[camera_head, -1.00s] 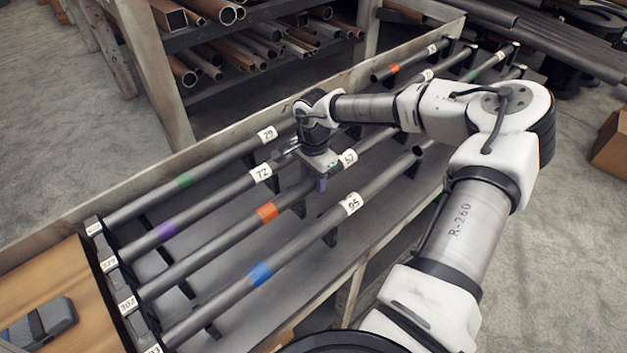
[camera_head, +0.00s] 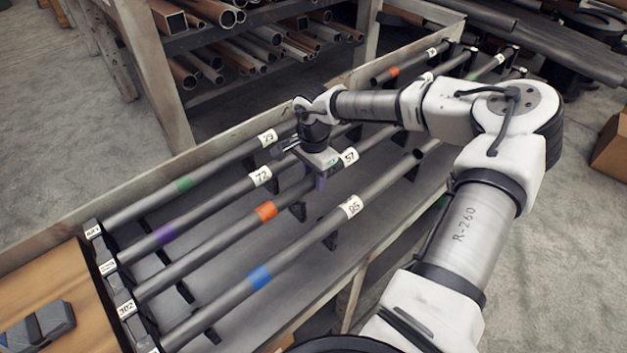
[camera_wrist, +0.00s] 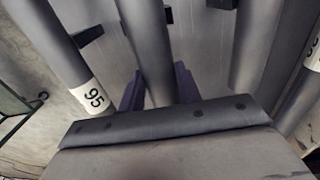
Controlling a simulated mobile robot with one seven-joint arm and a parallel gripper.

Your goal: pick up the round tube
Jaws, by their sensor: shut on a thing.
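The round tube is a long dark grey pipe (camera_head: 214,245) with an orange band and a white label reading 57. It lies lengthwise between the tube marked 72 (camera_head: 215,202) and the tube marked 95 (camera_head: 300,246). My gripper (camera_head: 320,182) is above it, just left of the 57 label, with its fingers pointing down. In the wrist view the tube (camera_wrist: 150,45) runs between the two purple fingers of my gripper (camera_wrist: 158,92), which is shut on it. The fingertips' lower ends are hidden. I cannot tell how far the tube is off its supports.
The tube marked 29 (camera_head: 225,160) lies at the back of the tray (camera_head: 212,143). Neighbouring tubes run close on both sides, over black supports. A shelf of pipes (camera_head: 255,35) stands behind. A dark grey object (camera_head: 40,325) lies on the wooden surface at lower left.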

